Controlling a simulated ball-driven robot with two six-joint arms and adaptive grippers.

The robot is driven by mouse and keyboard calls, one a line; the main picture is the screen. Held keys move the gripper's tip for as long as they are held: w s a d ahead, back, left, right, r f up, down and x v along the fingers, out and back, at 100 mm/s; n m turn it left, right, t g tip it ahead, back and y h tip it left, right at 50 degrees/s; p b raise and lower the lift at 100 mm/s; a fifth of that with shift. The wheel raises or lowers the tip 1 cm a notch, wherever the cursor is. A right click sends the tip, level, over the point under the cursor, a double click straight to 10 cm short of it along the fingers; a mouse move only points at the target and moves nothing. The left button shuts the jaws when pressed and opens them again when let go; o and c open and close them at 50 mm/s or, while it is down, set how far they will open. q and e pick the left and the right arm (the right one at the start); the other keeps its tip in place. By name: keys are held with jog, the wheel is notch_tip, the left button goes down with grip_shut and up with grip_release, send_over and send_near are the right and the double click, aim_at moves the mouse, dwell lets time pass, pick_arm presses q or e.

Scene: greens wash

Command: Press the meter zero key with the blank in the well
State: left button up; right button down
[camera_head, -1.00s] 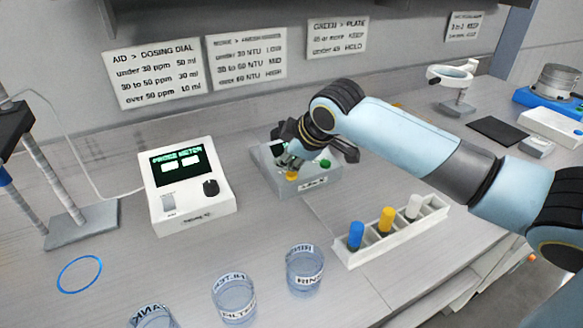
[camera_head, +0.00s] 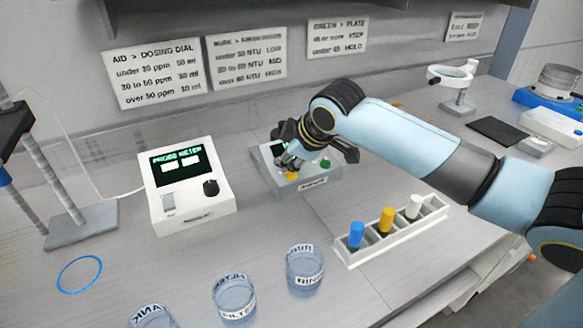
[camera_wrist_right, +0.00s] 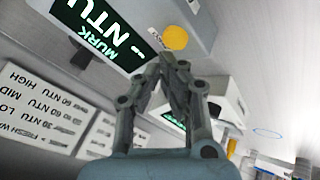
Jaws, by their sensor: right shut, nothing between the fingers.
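The murk meter (camera_head: 322,176) is a grey box at mid-bench with a yellow key (camera_head: 291,176) and a green key (camera_head: 325,163). In the right wrist view its dark screen (camera_wrist_right: 98,32) reads MURK and NTU, beside the yellow key (camera_wrist_right: 175,37). My right gripper (camera_head: 284,162) is shut and empty, its fingertips (camera_wrist_right: 170,62) close to the yellow key; contact cannot be told. The well is largely hidden by the gripper, and I cannot tell whether a vial is in it. My left gripper is not in view.
A white rack (camera_head: 395,238) holds vials with blue, yellow and white caps in front of the meter. A white probe meter (camera_head: 190,205) stands to the left. Several labelled beakers (camera_head: 305,272) line the front. Bench between the two meters is clear.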

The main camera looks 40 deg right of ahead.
aim_at(288, 174)
jog(key=shift+f, duration=0.1)
dwell(0.3)
jog(key=shift+f, duration=0.35)
jog(key=shift+f, duration=0.5)
dwell(0.8)
jog(key=shift+r, duration=0.1)
jog(key=shift+r+p, duration=0.85)
jog(key=shift+p, duration=0.2)
notch_tip(288, 174, up, 5)
jog(key=p, duration=0.5)
jog(key=shift+p, duration=0.3)
